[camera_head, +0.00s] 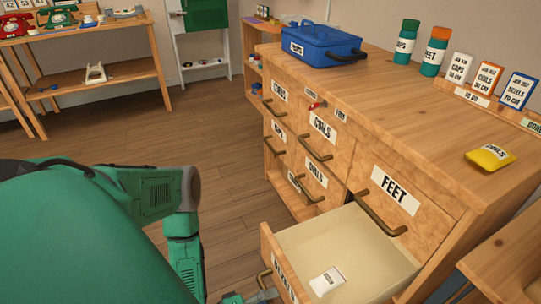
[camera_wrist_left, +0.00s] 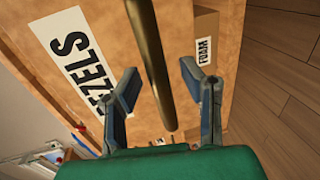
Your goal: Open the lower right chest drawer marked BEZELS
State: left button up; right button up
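The BEZELS drawer (camera_head: 272,250) at the lower right of the wooden chest stands pulled out in the head view, with its pale inside showing. Its front carries a BEZELS label, which shows partly in the left wrist view (camera_wrist_left: 75,55). A dark bronze bar handle (camera_wrist_left: 150,45) is on that front. My left gripper (camera_head: 250,297) is low at the drawer front, partly cut off by the picture's bottom edge. In the left wrist view its two fingers (camera_wrist_left: 160,72) are apart, one on each side of the handle, with gaps visible. My right gripper is out of view.
A white packet (camera_head: 327,281) lies in the open drawer. The FEET drawer (camera_head: 395,190) above is shut. A blue case (camera_head: 322,43), bottles and a yellow packet (camera_head: 490,158) are on the chest top. A wooden bench corner (camera_head: 510,262) stands at right. Floor at left is clear.

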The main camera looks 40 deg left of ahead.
pick_arm(q)
jog(key=v, duration=1.1)
jog(key=shift+a, duration=0.25)
jog(key=shift+f, duration=0.15)
